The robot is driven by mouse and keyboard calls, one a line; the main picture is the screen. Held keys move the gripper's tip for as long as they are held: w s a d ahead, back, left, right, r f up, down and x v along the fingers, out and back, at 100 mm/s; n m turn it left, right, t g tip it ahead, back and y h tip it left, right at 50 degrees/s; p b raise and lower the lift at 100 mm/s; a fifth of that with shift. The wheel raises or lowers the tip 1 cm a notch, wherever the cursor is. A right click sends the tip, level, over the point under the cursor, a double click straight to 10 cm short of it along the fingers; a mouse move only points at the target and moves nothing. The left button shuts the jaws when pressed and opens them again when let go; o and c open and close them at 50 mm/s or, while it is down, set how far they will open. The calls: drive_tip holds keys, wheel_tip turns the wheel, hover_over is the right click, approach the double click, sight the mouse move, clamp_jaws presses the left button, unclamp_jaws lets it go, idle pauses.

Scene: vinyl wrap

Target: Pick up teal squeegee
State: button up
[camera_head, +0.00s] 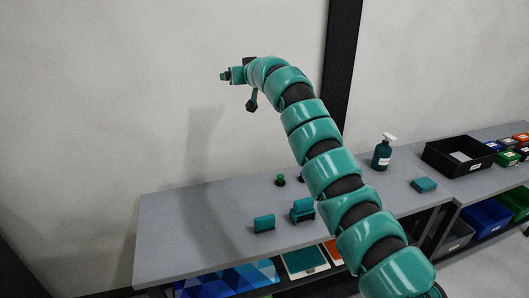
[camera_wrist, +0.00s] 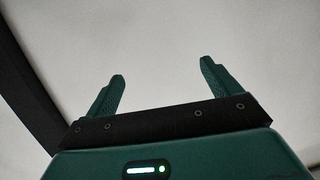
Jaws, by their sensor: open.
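My gripper (camera_head: 224,75) is raised high at the end of my arm, well above the table and pointing left toward the wall. In the wrist view my gripper (camera_wrist: 163,69) is open, with nothing between its fingers. Several small teal items lie on the grey table (camera_head: 180,220): a teal block (camera_head: 264,223) near the front edge, a teal piece with dark parts (camera_head: 302,211) just right of it, and a flat teal block (camera_head: 424,185) farther right. They are too small to tell which is the squeegee. The wrist view shows none of them.
A dark pump bottle (camera_head: 382,155) stands right of my arm. A black tray (camera_head: 429,157) and several coloured bins stand farther right. A small green-topped item (camera_head: 280,180) stands at the back. Below the tabletop are blue patterned sheets (camera_head: 225,281). The table's left end is clear.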

wheel_tip(320, 180, down, 12)
drive_tip(key=s+g+h, duration=0.2)
drive_tip(key=s+g, duration=0.1)
drive_tip(key=g, duration=0.2)
drive_tip(key=g+h, duration=0.4)
drive_tip(key=g, duration=0.5)
hover_over(265, 217)
wheel_tip(265, 217, down, 13)
drive_tip(key=shift+m, duration=0.3)
drive_tip(key=shift+d+f+p, duration=0.2)
drive_tip(key=shift+f+p, duration=1.3)
drive_tip(key=shift+f, duration=4.7)
drive_tip(key=f+p, duration=0.3)
drive_tip(key=f, duration=0.1)
drive_tip(key=shift+a, duration=0.25)
drive_tip(key=shift+f, duration=0.65)
drive_tip(key=c, duration=1.1)
